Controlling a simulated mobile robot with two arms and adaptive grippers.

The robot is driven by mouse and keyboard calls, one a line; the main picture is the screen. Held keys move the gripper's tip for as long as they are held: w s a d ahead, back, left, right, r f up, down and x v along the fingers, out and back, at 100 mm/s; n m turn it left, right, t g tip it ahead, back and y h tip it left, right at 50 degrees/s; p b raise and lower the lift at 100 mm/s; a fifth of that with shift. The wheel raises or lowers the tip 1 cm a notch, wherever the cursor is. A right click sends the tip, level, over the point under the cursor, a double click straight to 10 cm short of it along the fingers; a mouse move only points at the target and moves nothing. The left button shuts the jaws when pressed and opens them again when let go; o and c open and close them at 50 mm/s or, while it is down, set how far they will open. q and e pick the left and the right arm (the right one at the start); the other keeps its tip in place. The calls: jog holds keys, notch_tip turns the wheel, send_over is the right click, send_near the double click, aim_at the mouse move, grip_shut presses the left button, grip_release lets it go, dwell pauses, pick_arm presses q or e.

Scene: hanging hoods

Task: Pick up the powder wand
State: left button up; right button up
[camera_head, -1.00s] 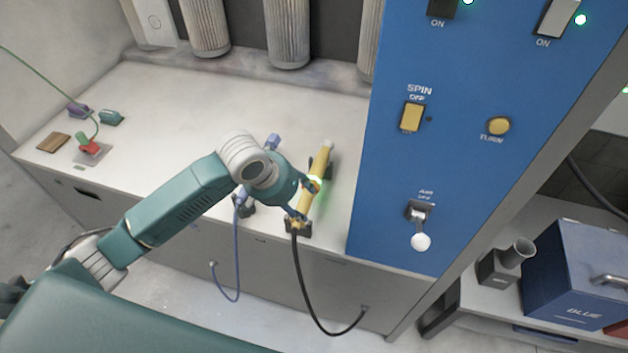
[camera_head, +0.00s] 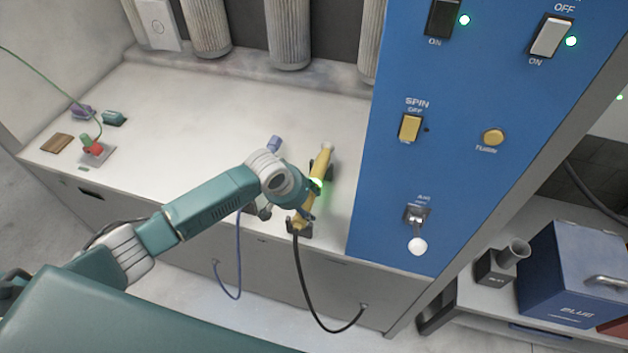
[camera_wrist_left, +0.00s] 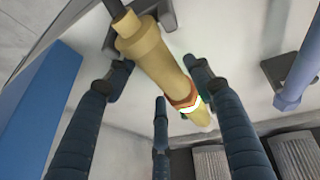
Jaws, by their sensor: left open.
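The powder wand appears to be the yellow wand (camera_head: 321,168) with a black hose, lying in a dark holder on the white counter. It also shows in the left wrist view (camera_wrist_left: 158,60), with an orange and a pale glowing band near its far end. My left gripper (camera_head: 312,202) is at the wand's near half, partly hiding it. In the left wrist view the open fingers (camera_wrist_left: 160,82) stand on both sides of the wand, with gaps visible; I cannot tell if any finger touches it. My right gripper is not in view.
A blue wand (camera_wrist_left: 298,75) rests beside the yellow one, largely behind my arm in the head view. A blue control panel (camera_head: 455,90) rises to the right. A red-green tool (camera_head: 93,146) and small blocks sit at the counter's left. The counter's back middle is clear.

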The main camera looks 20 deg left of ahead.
pick_arm(q)
jog(key=shift+w+f, duration=0.15)
jog(key=shift+f, duration=0.2)
jog(key=shift+f, duration=0.2)
jog(key=c, duration=1.1)
jog(key=shift+o, duration=0.2)
